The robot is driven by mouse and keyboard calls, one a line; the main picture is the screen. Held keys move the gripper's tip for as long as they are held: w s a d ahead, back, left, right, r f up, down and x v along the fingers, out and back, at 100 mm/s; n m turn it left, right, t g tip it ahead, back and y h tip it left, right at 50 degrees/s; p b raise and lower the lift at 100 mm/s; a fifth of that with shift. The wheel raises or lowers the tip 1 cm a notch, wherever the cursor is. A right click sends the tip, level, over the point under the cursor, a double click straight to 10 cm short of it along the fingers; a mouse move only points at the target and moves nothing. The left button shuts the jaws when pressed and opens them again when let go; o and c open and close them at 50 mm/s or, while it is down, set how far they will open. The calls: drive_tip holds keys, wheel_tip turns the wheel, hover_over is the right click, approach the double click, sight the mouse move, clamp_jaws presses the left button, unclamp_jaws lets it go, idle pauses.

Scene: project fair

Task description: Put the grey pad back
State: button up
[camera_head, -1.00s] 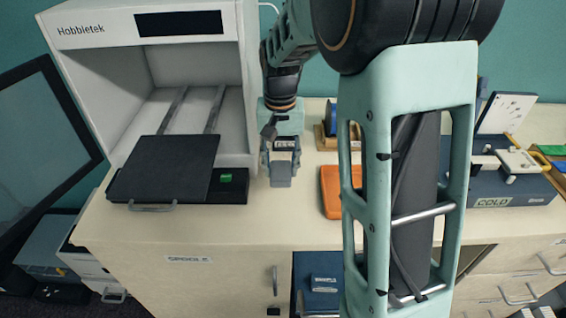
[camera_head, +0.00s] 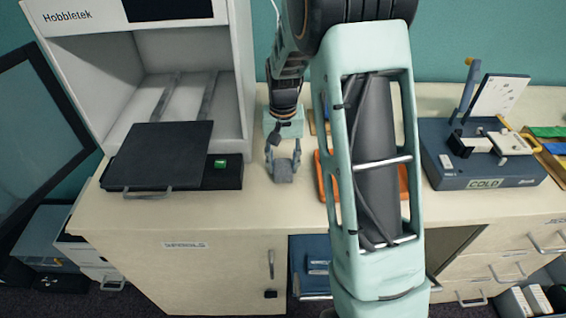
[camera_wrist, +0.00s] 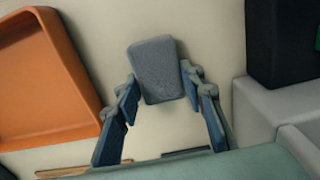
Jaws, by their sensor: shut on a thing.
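The grey pad (camera_wrist: 155,70) is a small block with rounded edges, held between the two fingers of my gripper (camera_wrist: 158,92) in the wrist view. The fingers press on its two sides. In the head view the grey pad (camera_head: 284,173) shows at the tips of my gripper (camera_head: 284,158), over the pale counter between the white machine and the orange tray. I cannot tell whether it touches the counter.
A white machine (camera_head: 238,70) stands at the left, with a black plate (camera_head: 160,155) and green button (camera_head: 220,163) in front. My arm partly hides the orange tray (camera_head: 325,185). A blue box marked COLD (camera_head: 440,165) stands at the right. Bare counter (camera_head: 265,215) lies in front.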

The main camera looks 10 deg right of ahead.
sight(283, 164)
drive_tip(key=o, duration=1.1)
drive_tip(key=shift+f, duration=0.15)
wheel_tip(283, 164, up, 12)
drive_tip(key=shift+r, duration=0.2)
